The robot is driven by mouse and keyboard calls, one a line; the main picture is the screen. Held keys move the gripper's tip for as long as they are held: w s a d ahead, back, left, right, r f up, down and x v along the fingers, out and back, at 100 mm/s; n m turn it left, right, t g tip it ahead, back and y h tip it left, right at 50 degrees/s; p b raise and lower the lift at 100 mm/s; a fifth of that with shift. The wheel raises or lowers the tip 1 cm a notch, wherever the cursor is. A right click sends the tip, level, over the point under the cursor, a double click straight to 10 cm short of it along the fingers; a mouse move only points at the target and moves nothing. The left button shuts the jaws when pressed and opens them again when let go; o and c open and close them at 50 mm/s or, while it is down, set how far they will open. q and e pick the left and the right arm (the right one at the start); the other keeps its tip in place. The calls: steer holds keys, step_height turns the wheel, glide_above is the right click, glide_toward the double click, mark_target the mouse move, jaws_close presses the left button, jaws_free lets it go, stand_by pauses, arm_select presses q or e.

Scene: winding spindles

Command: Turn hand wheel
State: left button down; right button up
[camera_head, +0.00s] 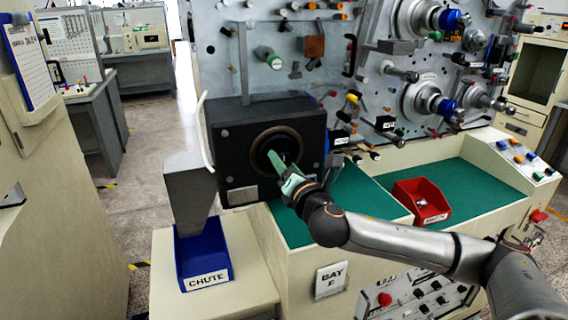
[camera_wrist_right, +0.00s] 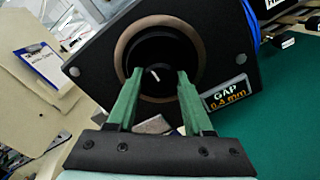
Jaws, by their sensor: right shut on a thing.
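A black box (camera_head: 230,158) stands at the left end of the machine, with a round dark hand wheel (camera_head: 255,150) with a brownish ring on its front face. In the right wrist view the ring of the hand wheel (camera_wrist_right: 122,42) surrounds a dark centre with a small white mark. My right gripper (camera_head: 273,158) reaches the wheel from the lower right. Its green fingers (camera_wrist_right: 158,76) are spread around the dark middle part of the wheel and shut on it; the contact itself is partly hidden. My left gripper is not in view.
A sign reading "GAP 0.4 mm" (camera_wrist_right: 226,95) is on the box face. A blue bin marked CHUTE (camera_head: 205,262) stands below a grey chute (camera_head: 190,185) at left. A red bin (camera_head: 424,205) sits on the green mat (camera_head: 350,200). A panel with spindles rises behind.

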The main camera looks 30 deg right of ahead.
jaws_close()
steer(key=shift+m, duration=0.4)
steer(key=m, duration=2)
steer(key=shift+r, duration=0.2)
